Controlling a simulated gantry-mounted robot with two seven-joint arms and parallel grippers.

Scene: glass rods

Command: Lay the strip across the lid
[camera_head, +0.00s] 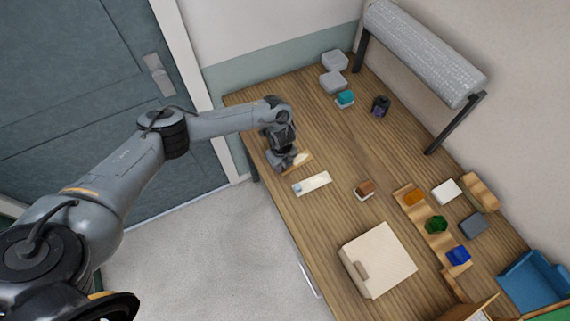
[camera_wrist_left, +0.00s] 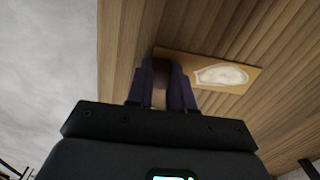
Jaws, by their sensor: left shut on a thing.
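My left gripper (camera_head: 284,160) is at the left end of the table, pointing down. It is shut on a tan wooden strip with a white patch (camera_head: 299,161). In the left wrist view, the dark fingers (camera_wrist_left: 161,88) close over the left end of the strip (camera_wrist_left: 205,72), and its patched part reaches out to the right. The fingers hide the gripped end. I cannot tell whether the strip touches the table. A pale square lid-like piece with a brown handle (camera_head: 384,256) lies at the table's front. My right gripper is not in view.
A pale card with a blue end (camera_head: 312,184) lies close to the left gripper. A small brown-topped block (camera_head: 365,188) sits mid-table. A wooden rack (camera_head: 423,216) holds orange, green and blue pieces. A grey raised bar (camera_head: 424,52) stands along the back.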

